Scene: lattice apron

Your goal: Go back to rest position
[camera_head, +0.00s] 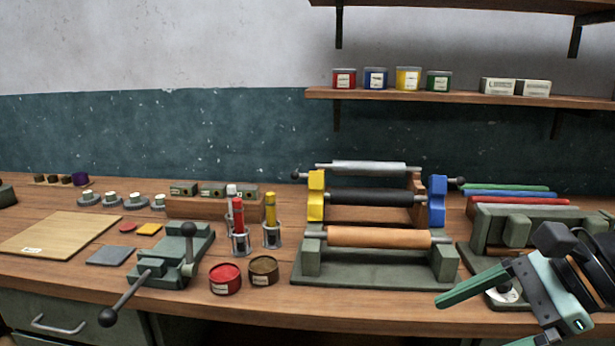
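My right gripper (482,315) is at the lower right, in front of the bench's front edge, pointing left. One green finger shows whole. The other is mostly cut off by the bottom of the view. The fingers are wide apart, with nothing visible between them. My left gripper is not in view.
A wooden bench (70,207) spans the view. A green clamp with a lever (165,265) and red (225,280) and brown (263,271) tins stand near the front edge.

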